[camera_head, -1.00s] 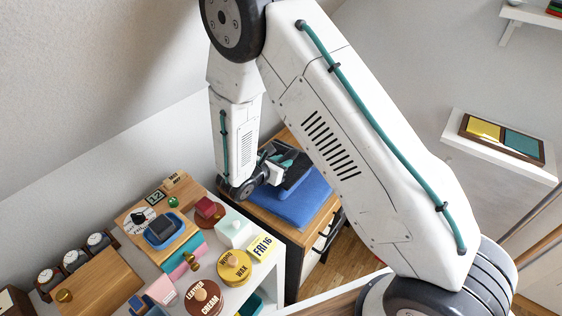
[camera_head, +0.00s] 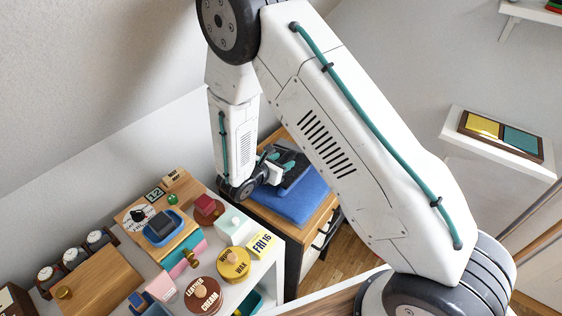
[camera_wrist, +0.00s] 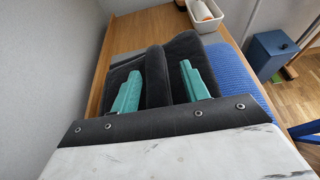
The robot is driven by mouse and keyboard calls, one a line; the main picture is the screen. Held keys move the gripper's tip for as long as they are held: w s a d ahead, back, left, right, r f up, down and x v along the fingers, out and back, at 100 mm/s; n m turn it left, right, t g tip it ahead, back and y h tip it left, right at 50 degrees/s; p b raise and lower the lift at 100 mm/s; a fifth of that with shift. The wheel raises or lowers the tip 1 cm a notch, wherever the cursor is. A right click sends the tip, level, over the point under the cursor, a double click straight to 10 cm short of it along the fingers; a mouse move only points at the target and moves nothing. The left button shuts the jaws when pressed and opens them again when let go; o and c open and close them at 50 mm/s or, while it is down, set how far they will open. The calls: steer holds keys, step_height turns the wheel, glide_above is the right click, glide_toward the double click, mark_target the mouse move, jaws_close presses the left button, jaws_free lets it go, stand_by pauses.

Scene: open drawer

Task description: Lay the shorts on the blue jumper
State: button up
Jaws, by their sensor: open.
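The dark grey shorts (camera_wrist: 165,75) lie on the blue jumper (camera_wrist: 232,70) on a wooden cabinet top. In the wrist view the jumper shows along the right side of the shorts, and the left part of the shorts borders bare wood. In the head view the jumper (camera_head: 298,205) shows in front of the shorts (camera_head: 297,176). My gripper (camera_wrist: 160,85) is open, its teal fingers apart over the shorts. The fingers hide parts of the shorts, and I cannot tell whether they touch the cloth. My gripper (camera_head: 283,162) also shows in the head view.
A white bin (camera_wrist: 205,15) stands on the wood's far end. A blue box (camera_wrist: 272,55) stands beyond the right edge. In the head view, a white shelf unit at lower left holds tins, including a yellow wax tin (camera_head: 233,264), and small boxes. A wall lies close behind.

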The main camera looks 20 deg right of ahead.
steer(key=shift+r, duration=0.2)
steer(key=r+v, duration=0.1)
steer(key=v, duration=1.1)
steer(key=s+d+r+m+g+y, duration=0.1)
steer(key=s+d+r+m+g, duration=0.35)
steer(key=d+r+m, duration=0.35)
steer(key=s+d+r+m+g+y, duration=0.1)
steer(key=s+d+r+m+g, duration=0.2)
steer(key=s+d+r+m, duration=0.5)
steer(key=s+a+r+m+y, duration=0.1)
steer(key=s+r+m+y, duration=0.3)
steer(key=s, duration=0.3)
steer(key=s+a+r+m+t+y, duration=0.1)
steer(key=s+r+m+y, duration=0.3)
steer(key=s, duration=0.4)
steer(key=shift+r+m+y, duration=0.4)
steer(key=shift+r+y, duration=0.3)
steer(key=shift+r, duration=0.5)
steer(key=shift+a, duration=0.15)
